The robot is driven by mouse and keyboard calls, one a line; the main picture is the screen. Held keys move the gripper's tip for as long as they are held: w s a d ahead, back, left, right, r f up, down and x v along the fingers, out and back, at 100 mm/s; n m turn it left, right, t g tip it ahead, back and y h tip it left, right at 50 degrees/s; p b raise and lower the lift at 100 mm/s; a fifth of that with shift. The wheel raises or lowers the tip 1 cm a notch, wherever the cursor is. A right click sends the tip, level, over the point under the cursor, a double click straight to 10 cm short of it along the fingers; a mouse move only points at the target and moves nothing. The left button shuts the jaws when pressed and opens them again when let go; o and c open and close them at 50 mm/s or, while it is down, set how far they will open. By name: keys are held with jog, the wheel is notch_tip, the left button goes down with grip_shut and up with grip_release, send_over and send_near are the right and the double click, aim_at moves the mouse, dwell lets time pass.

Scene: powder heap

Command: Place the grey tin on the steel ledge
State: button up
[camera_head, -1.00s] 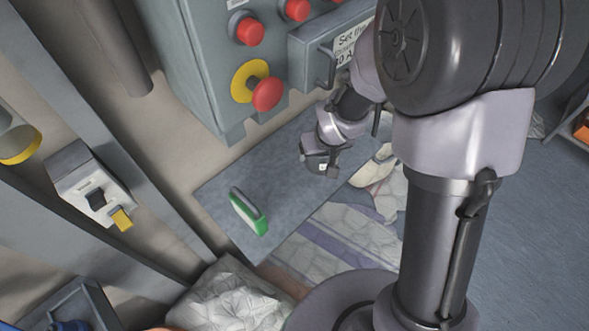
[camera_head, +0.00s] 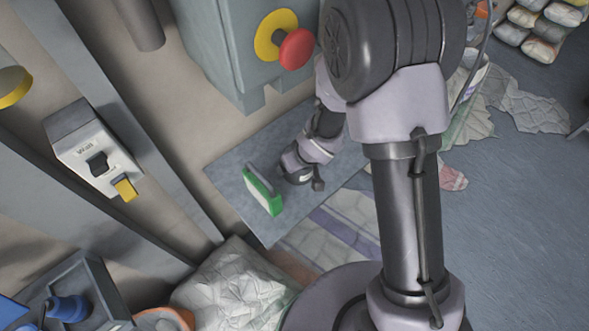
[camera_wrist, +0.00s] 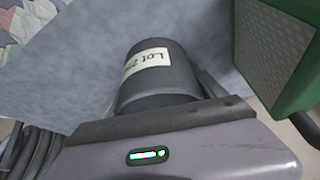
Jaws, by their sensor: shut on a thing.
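The grey tin (camera_wrist: 158,78), with a pale label reading "Lot" and more, sits between the fingers of my gripper (camera_wrist: 160,100) in the wrist view. My gripper is shut on it. The steel ledge (camera_wrist: 75,65) spreads behind and below the tin. In the head view my gripper (camera_head: 300,178) is over the ledge (camera_head: 235,170), close to the right of a green-and-white block. The tin is not clearly visible there. I cannot tell whether its base touches the ledge.
A grey control box (camera_head: 225,60) with a red button (camera_head: 296,49) hangs above. A crumpled pale bag (camera_head: 235,285) lies below the ledge.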

jog(key=shift+f+p, duration=0.1)
jog(key=shift+p, duration=0.25)
jog(key=shift+c, duration=0.8)
jog(key=shift+f, duration=0.15)
jog(key=o, duration=2)
jog(key=p+v, duration=0.3)
jog(key=v, duration=0.3)
jog(key=p+v, duration=0.4)
jog(key=v, duration=0.2)
jog(key=shift+w, duration=0.2)
jog(key=shift+s+r, duration=0.1)
jog(key=shift+r, duration=0.2)
jog(key=d+r+m+t+h, duration=0.1)
jog(key=d+r+m, duration=0.1)
jog(key=d+r, duration=0.35)
jog(key=d+r+m+h, duration=0.1)
jog(key=d+r+m, duration=0.15)
jog(key=r, duration=0.55)
jog(key=s+r+m, duration=0.2)
jog(key=s+r, duration=0.2)
jog(key=s, duration=0.1)
jog(key=s+d+r+m+y, duration=0.1)
jog(key=s+r+m, duration=0.1)
jog(key=s+r, duration=0.3)
jog(key=s+d+r+m, duration=0.1)
jog(key=s+r+m, duration=0.1)
jog(key=s+r, duration=0.2)
jog(key=shift+s+r+t+y, duration=0.3)
jog(key=shift+s+t, duration=0.1)
jog(key=shift+s, duration=0.25)
